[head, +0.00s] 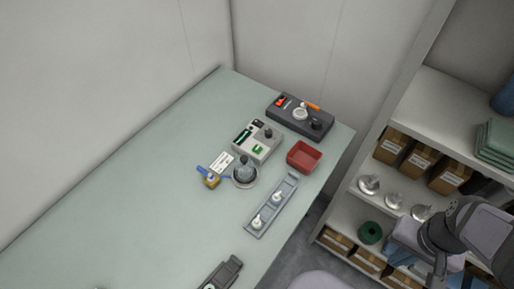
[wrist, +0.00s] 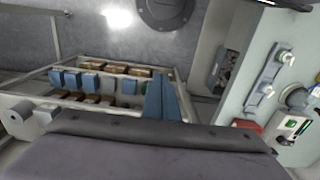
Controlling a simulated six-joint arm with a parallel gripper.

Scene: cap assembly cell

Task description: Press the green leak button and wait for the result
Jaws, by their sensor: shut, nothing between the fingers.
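The light grey tester box (head: 250,150) stands on the table near its back right, with a dark display and a black round part on top. Its green button (head: 258,149) is on the near side of its top, uncovered. The tester also shows at the right edge of the wrist view (wrist: 284,134), small and tilted. My gripper (wrist: 161,80) is shut and empty, its blue-grey fingers together in the wrist view. In the head view my arm is at the lower right, in front of the shelves, well away from the button. Nothing touches the button.
A red tray (head: 304,157), a dark grey device (head: 287,116) and a grey rail (head: 264,217) with white-topped parts surround the tester. A dark domed part (head: 244,172) stands close in front. Shelves (head: 348,212) with boxes stand right of the table. The table's left is clear.

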